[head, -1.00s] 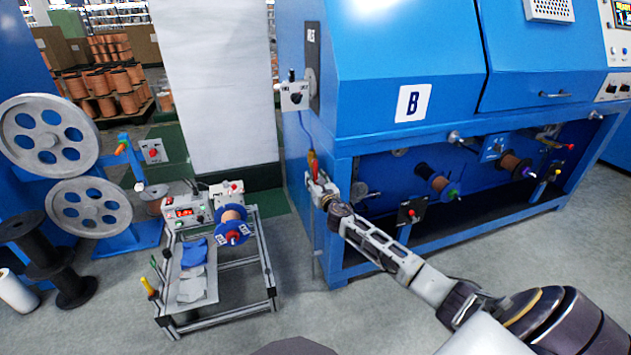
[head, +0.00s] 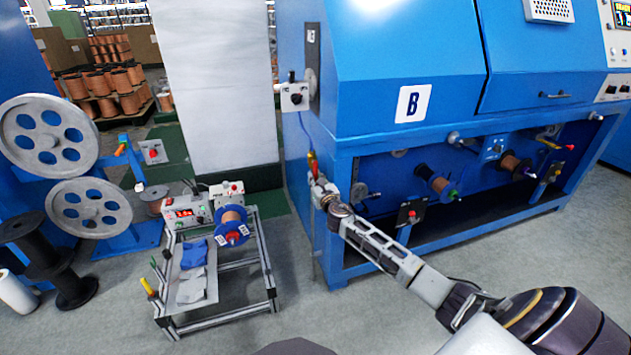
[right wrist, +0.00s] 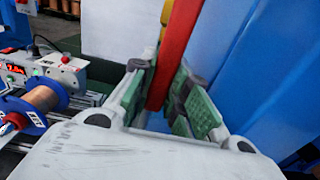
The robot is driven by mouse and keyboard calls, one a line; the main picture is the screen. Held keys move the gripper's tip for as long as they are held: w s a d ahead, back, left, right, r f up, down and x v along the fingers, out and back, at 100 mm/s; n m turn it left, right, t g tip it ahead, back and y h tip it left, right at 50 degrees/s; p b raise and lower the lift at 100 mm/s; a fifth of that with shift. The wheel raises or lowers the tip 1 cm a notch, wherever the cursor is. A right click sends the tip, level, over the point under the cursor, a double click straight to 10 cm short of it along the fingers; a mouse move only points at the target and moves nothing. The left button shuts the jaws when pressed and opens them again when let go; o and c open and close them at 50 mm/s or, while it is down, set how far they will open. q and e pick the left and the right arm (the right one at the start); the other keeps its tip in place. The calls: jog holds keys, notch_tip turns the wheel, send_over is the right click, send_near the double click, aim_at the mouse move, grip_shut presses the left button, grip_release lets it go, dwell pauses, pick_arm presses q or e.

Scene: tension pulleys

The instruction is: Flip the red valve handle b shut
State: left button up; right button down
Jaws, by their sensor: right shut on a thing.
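The red valve handle (head: 311,157) stands nearly upright at the left front corner of the blue machine marked B, with a yellow-orange part beside it. My right gripper (head: 316,179) is at its lower end. In the right wrist view the long red handle (right wrist: 176,50) runs between the green-padded fingers of my right gripper (right wrist: 163,84), which are shut on it. The fingers hide part of the handle, and its pivot cannot be made out. My left gripper is not in view.
The blue machine (head: 380,120) stands close to the right of my gripper. A switch box (head: 295,97) sits above on its side. A low frame cart (head: 265,270) with a blue spool (head: 232,228) stands to the left. Floor between cart and machine is open.

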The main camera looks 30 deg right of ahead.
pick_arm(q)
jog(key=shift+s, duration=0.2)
pick_arm(e)
jog(key=shift+a, duration=0.15)
jog(key=shift+a+m, duration=0.1)
jog(key=shift+m, duration=0.3)
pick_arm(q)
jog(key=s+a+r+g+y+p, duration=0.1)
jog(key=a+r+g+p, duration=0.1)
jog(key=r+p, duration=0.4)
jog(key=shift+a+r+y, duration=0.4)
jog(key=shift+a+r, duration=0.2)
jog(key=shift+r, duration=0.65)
pick_arm(e)
jog(key=w+a+r+m, duration=0.1)
jog(key=a+r+m, duration=0.4)
jog(key=m, duration=1.2)
jog(key=shift+w+a+r, duration=0.25)
jog(key=shift+a+r, duration=0.15)
jog(key=shift+r, duration=0.4)
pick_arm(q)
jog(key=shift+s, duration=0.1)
pick_arm(e)
jog(key=c, duration=1.4)
grip_release()
